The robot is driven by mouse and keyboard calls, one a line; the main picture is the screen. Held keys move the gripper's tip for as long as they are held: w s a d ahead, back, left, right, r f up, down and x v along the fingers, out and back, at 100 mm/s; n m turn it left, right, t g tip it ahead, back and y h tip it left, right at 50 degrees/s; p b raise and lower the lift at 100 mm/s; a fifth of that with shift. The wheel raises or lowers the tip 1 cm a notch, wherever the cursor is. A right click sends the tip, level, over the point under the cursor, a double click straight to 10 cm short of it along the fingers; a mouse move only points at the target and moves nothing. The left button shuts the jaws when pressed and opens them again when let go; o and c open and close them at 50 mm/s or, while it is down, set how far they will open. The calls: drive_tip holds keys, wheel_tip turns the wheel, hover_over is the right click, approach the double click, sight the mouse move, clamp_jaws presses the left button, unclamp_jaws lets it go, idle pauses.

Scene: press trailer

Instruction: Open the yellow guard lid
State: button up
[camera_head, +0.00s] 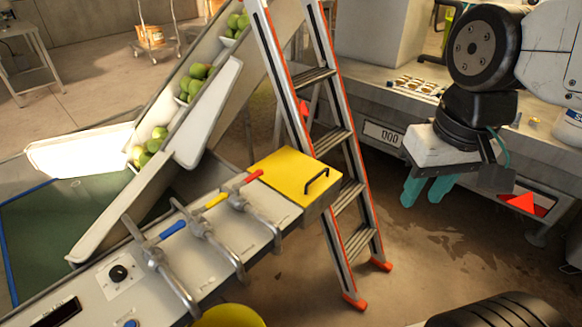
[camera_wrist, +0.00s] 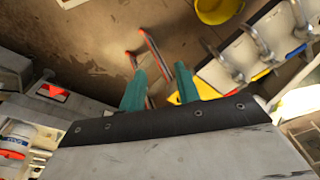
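The yellow guard lid (camera_head: 290,172) lies flat and closed at the right end of the grey machine panel (camera_head: 190,281). A black bar handle (camera_head: 316,181) stands on its right part. A piece of yellow shows in the wrist view (camera_wrist: 207,91), partly hidden behind a teal finger. My gripper (camera_head: 425,191) hangs to the right of the lid, beyond the ladder, apart from the handle. Its two teal fingers are spread with nothing between them; the wrist view (camera_wrist: 160,87) also shows a gap between them.
An orange and silver stepladder (camera_head: 350,150) stands between the lid and my gripper. Three clamp-like levers with blue, yellow and red handles (camera_head: 173,230) line the panel. A yellow bucket (camera_head: 228,316) stands in front. A conveyor (camera_head: 215,95) carries green fruit.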

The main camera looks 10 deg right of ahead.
drive_tip(key=w+a+f+m, duration=0.1)
drive_tip(key=w+m, duration=0.2)
drive_tip(key=w, duration=0.9)
drive_tip(key=m+y, duration=0.1)
drive_tip(key=m, duration=0.6)
approach(319, 175)
drive_tip(key=f, duration=0.5)
drive_tip(key=w+f, duration=0.1)
drive_tip(key=f, duration=0.1)
drive_tip(key=shift+a+f, duration=0.35)
drive_tip(key=shift+a, duration=0.05)
drive_tip(key=shift+c, duration=0.2)
clamp_jaws()
